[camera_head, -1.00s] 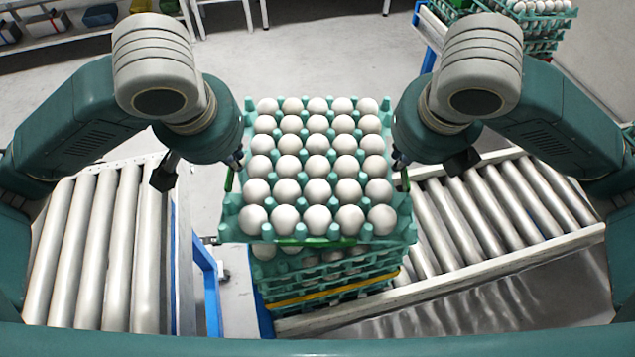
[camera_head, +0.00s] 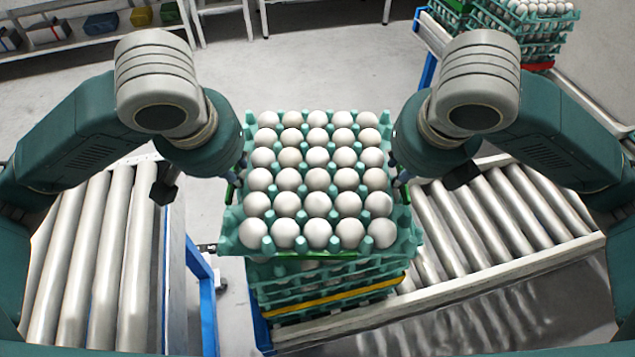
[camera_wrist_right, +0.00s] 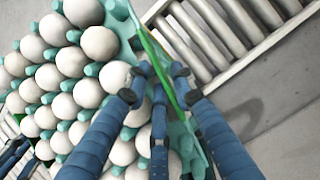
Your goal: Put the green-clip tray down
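The green-clip tray (camera_head: 233,246), teal and full of white eggs, is held in front of me over a stack of similar trays (camera_head: 262,288). A green clip strip (camera_head: 312,257) shows under its front edge. My left gripper (camera_head: 234,186) holds the tray's left side and my right gripper (camera_head: 400,183) its right side. In the right wrist view, the right gripper's blue fingers (camera_wrist_right: 160,92) straddle the tray wall with its green strip (camera_wrist_right: 165,70). The tray looks close above the stack's top tray; whether they touch is hidden.
A yellow clip (camera_head: 325,301) marks a lower tray in the stack. Roller conveyors lie left (camera_head: 75,265) and right (camera_head: 500,215), with a blue frame (camera_head: 208,310) beside the left one. More egg trays (camera_head: 520,35) stand at the back right. Shelves (camera_head: 95,30) stand at the back left.

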